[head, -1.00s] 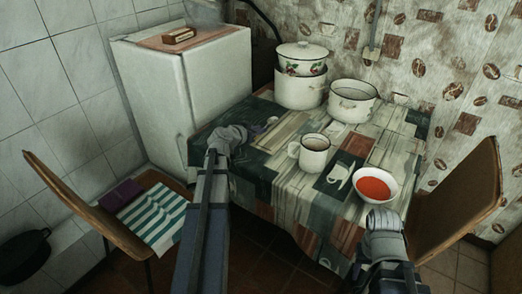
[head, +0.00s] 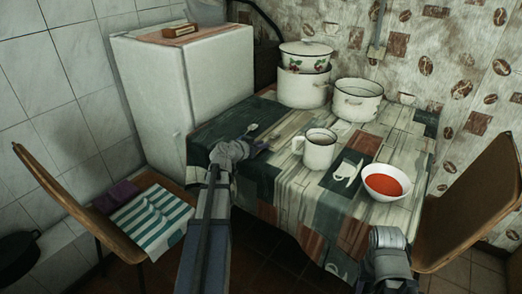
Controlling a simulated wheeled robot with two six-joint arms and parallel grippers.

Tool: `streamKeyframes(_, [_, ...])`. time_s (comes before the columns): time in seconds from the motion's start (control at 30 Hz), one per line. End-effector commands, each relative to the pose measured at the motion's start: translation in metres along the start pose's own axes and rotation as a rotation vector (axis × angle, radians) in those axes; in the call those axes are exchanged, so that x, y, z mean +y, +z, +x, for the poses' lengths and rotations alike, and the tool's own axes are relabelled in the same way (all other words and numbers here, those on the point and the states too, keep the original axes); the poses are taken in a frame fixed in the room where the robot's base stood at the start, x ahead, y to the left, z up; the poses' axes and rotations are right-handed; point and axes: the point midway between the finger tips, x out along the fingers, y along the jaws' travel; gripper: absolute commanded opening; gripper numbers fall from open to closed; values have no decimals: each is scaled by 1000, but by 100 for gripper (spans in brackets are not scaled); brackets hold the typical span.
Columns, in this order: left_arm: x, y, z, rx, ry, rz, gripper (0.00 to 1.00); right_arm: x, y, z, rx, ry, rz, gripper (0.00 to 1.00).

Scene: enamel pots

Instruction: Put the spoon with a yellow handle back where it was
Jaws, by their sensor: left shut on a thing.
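A small spoon (head: 251,128) shows on the dark left part of the table, its pale bowl pointing away from me. Its handle runs down towards my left gripper (head: 246,147), and the handle's colour is hidden there. My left gripper is shut on the spoon, low at the table's left front edge. I cannot tell whether the spoon touches the cloth. My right gripper (head: 388,240) is at the front right, near the table's edge and in front of the bowl. Its fingers do not show clearly.
The table (head: 270,190) has a patchwork cloth. On it stand a white mug (head: 319,152), a bowl of red food (head: 386,183), an open pot (head: 356,104) and stacked pots (head: 303,88). Chairs stand left (head: 65,190) and right (head: 470,205). The cloth's left back is clear.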

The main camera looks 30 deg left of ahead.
Motion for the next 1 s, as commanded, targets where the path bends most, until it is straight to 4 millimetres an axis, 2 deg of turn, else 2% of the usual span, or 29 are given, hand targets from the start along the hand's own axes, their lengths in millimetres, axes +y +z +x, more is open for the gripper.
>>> streamKeyframes(0.33, [0, 3, 1, 0, 0, 0, 0, 0, 0, 4, 0, 0, 0, 50])
streamKeyframes(0.37, [0, 2, 1, 0, 0, 0, 22, 0, 0, 2, 0, 0, 0, 50])
streamKeyframes(0.6, [0, 1, 0, 0, 0, 0, 48, 0, 0, 1, 0, 0, 0, 50])
streamKeyframes(0.93, [0, -4, -2, 0, 0, 0, 48, 0, 0, -4, 0, 0, 0, 50])
streamKeyframes(1.0, [1, -3, -12, 0, -2, -1, 48, 1, 0, -8, 0, 0, 0, 50])
